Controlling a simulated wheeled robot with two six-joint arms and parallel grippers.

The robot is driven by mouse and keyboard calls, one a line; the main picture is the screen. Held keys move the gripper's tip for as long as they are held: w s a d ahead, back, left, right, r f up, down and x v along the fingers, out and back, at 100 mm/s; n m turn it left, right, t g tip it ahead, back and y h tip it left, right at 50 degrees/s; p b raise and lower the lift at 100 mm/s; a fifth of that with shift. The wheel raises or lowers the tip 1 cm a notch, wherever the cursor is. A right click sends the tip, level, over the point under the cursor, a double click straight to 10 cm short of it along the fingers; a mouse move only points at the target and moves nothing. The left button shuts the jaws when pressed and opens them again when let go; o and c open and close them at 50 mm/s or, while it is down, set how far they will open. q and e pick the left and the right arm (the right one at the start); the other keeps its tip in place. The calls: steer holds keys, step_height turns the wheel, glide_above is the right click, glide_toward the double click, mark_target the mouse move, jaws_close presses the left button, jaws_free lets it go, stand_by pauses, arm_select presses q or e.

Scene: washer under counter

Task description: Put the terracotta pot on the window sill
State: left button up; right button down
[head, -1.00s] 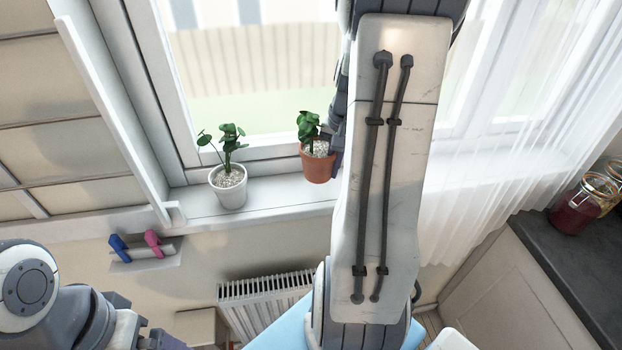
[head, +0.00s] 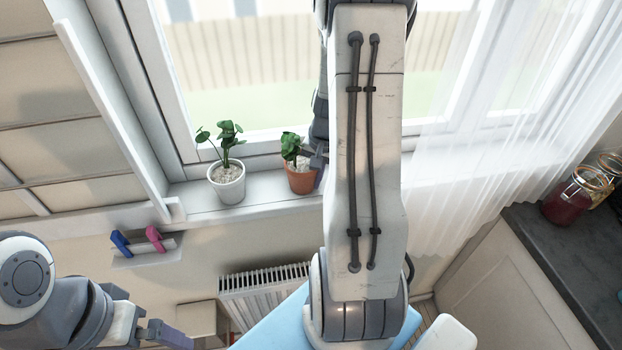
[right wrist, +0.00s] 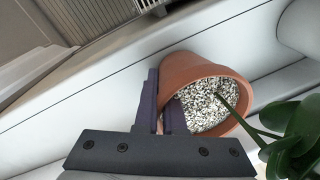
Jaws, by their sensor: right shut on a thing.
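The terracotta pot (head: 301,183), with a green plant and pale gravel, is upright at the window sill (head: 262,200). I cannot tell whether its base touches the sill. My right gripper (head: 319,165) reaches it from the right, partly hidden by my arm. In the right wrist view my right gripper (right wrist: 163,92) is shut on the wall of the terracotta pot (right wrist: 205,68), with one finger inside the rim and one outside. My left gripper (head: 160,334) is low at the left, far from the pot; its jaw opening is unclear.
A white pot (head: 228,190) with a plant stands on the sill to the left, a small gap away. The window frame is behind. A sheer curtain (head: 470,150) hangs at the right. A radiator (head: 262,288) is below, and a wall holder (head: 148,250) with blue and pink items.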

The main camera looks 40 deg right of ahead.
steer(key=c, duration=1)
jaws_free()
steer(key=shift+f, duration=0.1)
steer(key=shift+r+p, duration=0.3)
steer(key=r, duration=0.4)
steer(key=s+r+b, duration=0.1)
steer(key=r, duration=0.6)
steer(key=shift+s+d+r, duration=0.15)
steer(key=shift+d+r, duration=0.2)
steer(key=shift+r, duration=0.05)
